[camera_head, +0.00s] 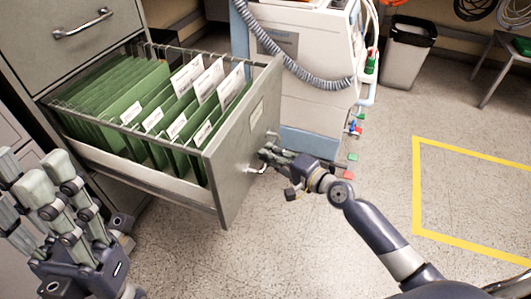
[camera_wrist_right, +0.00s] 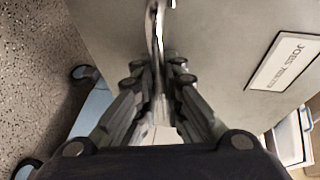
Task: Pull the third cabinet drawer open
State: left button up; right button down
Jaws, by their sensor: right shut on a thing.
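The cabinet drawer (camera_head: 258,120) stands pulled well out of the grey filing cabinet (camera_head: 40,35), with several green hanging folders (camera_head: 135,110) inside. My right gripper (camera_head: 268,157) is at the drawer front, shut on its metal handle (camera_head: 257,169). In the right wrist view the handle (camera_wrist_right: 156,35) runs between the two fingers of the right gripper (camera_wrist_right: 158,75). My left gripper (camera_head: 45,180) is at the lower left, beside the drawer and apart from it, its fingers spread and empty.
A closed drawer with a handle (camera_head: 83,23) is above the open one. A white medical machine (camera_head: 310,60) with a coiled grey hose stands close behind the drawer. A waste bin (camera_head: 405,55) is at the back. The floor at right, with yellow tape (camera_head: 418,190), is clear.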

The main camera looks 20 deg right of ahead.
jog(key=shift+s+f, duration=0.1)
jog(key=shift+f, duration=0.05)
jog(key=c, duration=2)
grip_release()
jog(key=shift+d, duration=0.1)
jog(key=shift+o, duration=0.2)
jog(key=v, duration=1.2)
